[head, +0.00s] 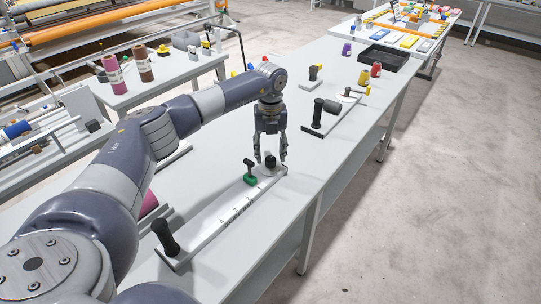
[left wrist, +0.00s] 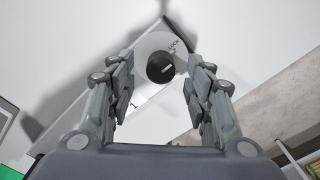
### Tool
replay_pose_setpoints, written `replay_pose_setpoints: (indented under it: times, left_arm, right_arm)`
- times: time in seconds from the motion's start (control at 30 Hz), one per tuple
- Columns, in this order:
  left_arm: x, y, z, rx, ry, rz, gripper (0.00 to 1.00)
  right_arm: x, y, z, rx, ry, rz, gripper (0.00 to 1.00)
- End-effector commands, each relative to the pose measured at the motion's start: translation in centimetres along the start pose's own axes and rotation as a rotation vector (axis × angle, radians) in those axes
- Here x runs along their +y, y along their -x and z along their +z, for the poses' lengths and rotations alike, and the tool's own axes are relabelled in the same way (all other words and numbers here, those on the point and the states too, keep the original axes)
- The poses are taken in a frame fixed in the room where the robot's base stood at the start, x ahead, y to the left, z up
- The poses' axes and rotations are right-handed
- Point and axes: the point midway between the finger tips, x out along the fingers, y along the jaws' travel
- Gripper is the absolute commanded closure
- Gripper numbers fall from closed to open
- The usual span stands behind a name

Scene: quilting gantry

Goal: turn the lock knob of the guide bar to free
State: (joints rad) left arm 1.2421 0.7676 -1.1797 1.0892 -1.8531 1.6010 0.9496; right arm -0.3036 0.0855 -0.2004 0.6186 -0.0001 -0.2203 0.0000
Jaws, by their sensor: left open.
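The guide bar (head: 215,233) is a long pale bar with scale marks, lying on the light grey table. Its black lock knob (head: 270,161) is at the far end. In the left wrist view the knob (left wrist: 160,68) sits on a round pale disc (left wrist: 150,45) lettered LOCK at its upper right. A short white mark on the knob points roughly right. My left gripper (head: 270,152) points down over the knob, its open fingers on either side. In the left wrist view the fingers (left wrist: 161,75) look apart from the knob. My right gripper is out of view.
A green slider with a black handle (head: 250,179) stands on the bar near the knob. A black grip (head: 166,238) rises at the bar's near end. Another black-handled tool (head: 319,116), thread spools (head: 376,69) and a black tray (head: 384,58) stand farther along the table.

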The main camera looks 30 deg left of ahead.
Motion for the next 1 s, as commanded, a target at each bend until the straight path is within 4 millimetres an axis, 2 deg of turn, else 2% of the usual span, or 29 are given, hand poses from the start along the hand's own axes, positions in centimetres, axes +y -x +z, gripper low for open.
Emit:
replay_pose_setpoints:
  times: [0.1, 0.23, 0.57, 0.7, 0.77, 1.0]
  left_arm:
    - [0.0, -1.6, 0.0, 0.002, 0.0, 0.0, 0.53]
    - [-0.1, -2.6, 0.0, 0.001, -0.001, -0.002, 0.53]
    - [-0.1, -3.0, 0.0, 0.0, -0.001, -0.002, 0.53]
    - [-0.1, -3.0, 0.0, 0.0, -0.001, -0.002, 0.84]
    - [-0.1, -3.0, 0.0, 0.0, -0.001, -0.002, 0.97]
    - [-0.1, -3.0, 0.0, 0.0, -0.007, -0.002, 0.97]
  right_arm:
    - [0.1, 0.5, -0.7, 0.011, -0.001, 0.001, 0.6]
    - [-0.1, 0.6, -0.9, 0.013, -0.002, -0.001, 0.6]
    - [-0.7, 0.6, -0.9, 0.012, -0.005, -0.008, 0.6]
    - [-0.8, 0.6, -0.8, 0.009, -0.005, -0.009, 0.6]
    - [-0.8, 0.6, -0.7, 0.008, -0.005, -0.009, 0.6]
    - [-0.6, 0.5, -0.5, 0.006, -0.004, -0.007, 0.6]
